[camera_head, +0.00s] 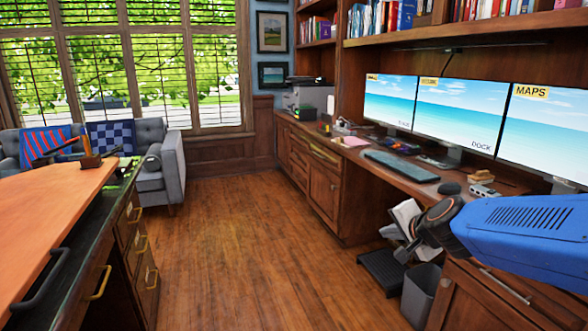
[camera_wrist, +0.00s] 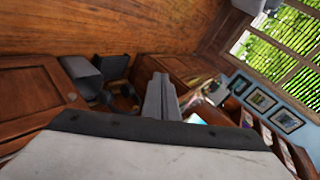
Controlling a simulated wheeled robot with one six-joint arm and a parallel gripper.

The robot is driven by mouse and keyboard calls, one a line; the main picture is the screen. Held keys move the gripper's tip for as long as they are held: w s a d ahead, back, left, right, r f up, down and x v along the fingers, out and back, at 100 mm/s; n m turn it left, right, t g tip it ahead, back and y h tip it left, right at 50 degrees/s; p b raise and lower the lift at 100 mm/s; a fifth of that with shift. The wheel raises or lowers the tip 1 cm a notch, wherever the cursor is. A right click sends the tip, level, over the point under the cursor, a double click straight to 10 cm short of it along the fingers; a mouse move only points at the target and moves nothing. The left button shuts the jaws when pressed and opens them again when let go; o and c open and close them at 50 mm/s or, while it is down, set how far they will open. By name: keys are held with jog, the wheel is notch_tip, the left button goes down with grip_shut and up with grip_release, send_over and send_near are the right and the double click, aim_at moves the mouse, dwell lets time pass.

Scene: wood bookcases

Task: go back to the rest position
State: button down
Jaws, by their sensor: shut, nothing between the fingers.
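My gripper (camera_wrist: 161,98) shows in the wrist view, its two grey fingers together in the middle of the picture with nothing between them. In the head view my blue arm (camera_head: 530,232) reaches in from the right edge, in front of the desk.
A long wood desk (camera_head: 322,196) with monitors (camera_head: 455,110) runs along the right. A grey bin (camera_head: 420,292) stands below my arm; it also shows in the wrist view (camera_wrist: 82,72). An orange-topped desk (camera_head: 45,215) is at left. The floor (camera_head: 235,250) between is clear.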

jog(key=s+d+f+n+g, duration=0.1)
jog(key=s+f+n+g, duration=0.1)
jog(key=s, duration=0.7)
jog(key=s+d+f+n+g+h, duration=0.1)
jog(key=s+n+g, duration=0.1)
jog(key=s+n, duration=0.3)
jog(key=s+d+f+n+g+h, duration=0.1)
jog(key=s+n, duration=0.3)
jog(key=s, duration=0.9)
jog(key=shift+s+d+f+g, duration=0.4)
jog(key=shift+f+g, duration=0.1)
jog(key=shift+f, duration=0.35)
